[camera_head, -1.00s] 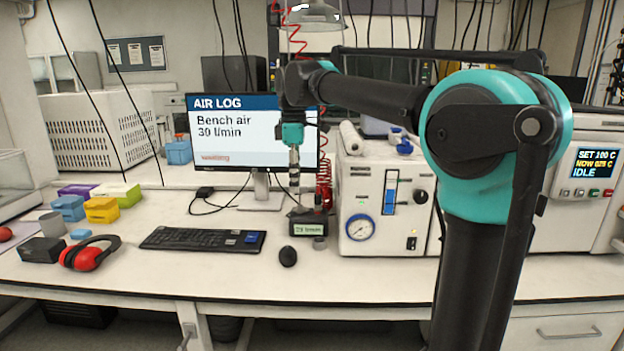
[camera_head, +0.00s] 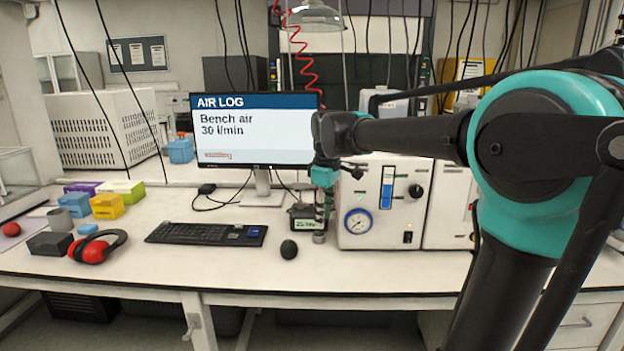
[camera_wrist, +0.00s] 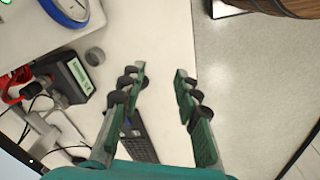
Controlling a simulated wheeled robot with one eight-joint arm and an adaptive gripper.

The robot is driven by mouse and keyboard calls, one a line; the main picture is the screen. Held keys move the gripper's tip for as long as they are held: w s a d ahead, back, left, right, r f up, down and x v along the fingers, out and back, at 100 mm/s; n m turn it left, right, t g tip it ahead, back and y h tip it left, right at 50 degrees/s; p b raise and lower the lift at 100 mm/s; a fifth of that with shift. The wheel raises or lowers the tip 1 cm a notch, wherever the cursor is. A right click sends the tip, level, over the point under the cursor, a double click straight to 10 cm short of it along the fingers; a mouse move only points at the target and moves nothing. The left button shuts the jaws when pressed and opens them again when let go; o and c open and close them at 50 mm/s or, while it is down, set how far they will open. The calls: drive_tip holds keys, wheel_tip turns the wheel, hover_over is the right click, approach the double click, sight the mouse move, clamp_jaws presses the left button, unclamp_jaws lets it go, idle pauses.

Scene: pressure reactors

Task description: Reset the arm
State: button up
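My gripper (camera_wrist: 158,72) is open and empty in the wrist view, its two green fingers spread apart over the bench edge and floor. In the head view my gripper (camera_head: 322,208) hangs down in front of the left side of the white instrument with the gauge (camera_head: 377,180). Its fingers are small there and partly blend with the small black display box (camera_head: 305,224) behind them. My arm is bent and reaches in from the right, hiding part of the equipment behind it.
The white bench (camera_head: 130,262) holds a keyboard (camera_head: 206,234), a mouse (camera_head: 289,249), a monitor (camera_head: 255,135) and red ear defenders (camera_head: 93,252). In the wrist view a small grey cylinder (camera_wrist: 95,56) stands near the display box. The bench front is largely clear.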

drive_tip(key=s+d+f+m+t, duration=0.1)
drive_tip(key=s+d+f+m, duration=0.5)
drive_tip(key=f, duration=0.6)
drive_tip(key=s+d+f+m+t, duration=0.2)
drive_tip(key=s+d+f+m, duration=0.4)
drive_tip(key=s+d+f, duration=0.4)
drive_tip(key=shift+s+f+m, duration=0.4)
drive_tip(key=shift+s+f, duration=0.55)
drive_tip(key=shift+s, duration=0.1)
